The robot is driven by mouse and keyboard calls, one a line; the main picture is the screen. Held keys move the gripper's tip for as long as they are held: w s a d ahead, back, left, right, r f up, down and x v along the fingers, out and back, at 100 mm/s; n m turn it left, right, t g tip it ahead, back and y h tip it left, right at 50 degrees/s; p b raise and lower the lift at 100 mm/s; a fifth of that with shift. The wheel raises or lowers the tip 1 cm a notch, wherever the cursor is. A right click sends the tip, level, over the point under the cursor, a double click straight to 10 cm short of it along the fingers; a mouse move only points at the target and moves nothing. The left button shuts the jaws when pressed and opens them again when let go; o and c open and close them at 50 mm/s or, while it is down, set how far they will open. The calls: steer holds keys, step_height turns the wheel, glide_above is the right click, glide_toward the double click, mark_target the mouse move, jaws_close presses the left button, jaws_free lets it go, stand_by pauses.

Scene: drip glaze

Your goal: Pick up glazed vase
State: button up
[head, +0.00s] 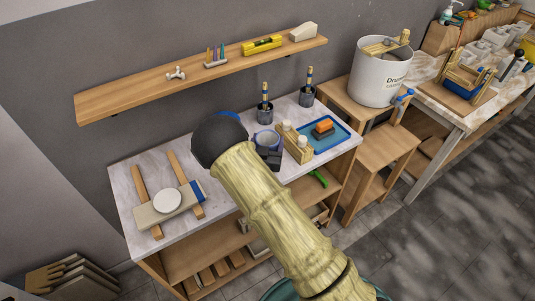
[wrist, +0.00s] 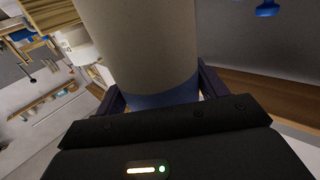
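The glazed vase (head: 268,138) is a pale cylinder with blue glaze at one end. In the head view it stands out just past my dark wrist, over the marble-topped table, partly hidden by my gripper. In the wrist view the vase (wrist: 140,45) fills the upper middle, its blue band close to the palm. My gripper (wrist: 162,88) has one dark finger on each side of the vase, very near its sides. I cannot tell whether the fingers press on it. In the head view my gripper (head: 269,157) is small and mostly dark.
A wooden holder with white-topped pieces (head: 297,147) and a blue tray (head: 343,139) with a sponge are close on the right. Two dark brush pots (head: 264,114) stand behind. A board with a white disc (head: 167,202) is left. A wall shelf (head: 130,99) hangs above.

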steer(key=shift+r, duration=0.1)
steer(key=c, duration=0.6)
steer(key=shift+o, duration=0.2)
step_height(320, 180, up, 10)
steer(key=shift+b, duration=0.95)
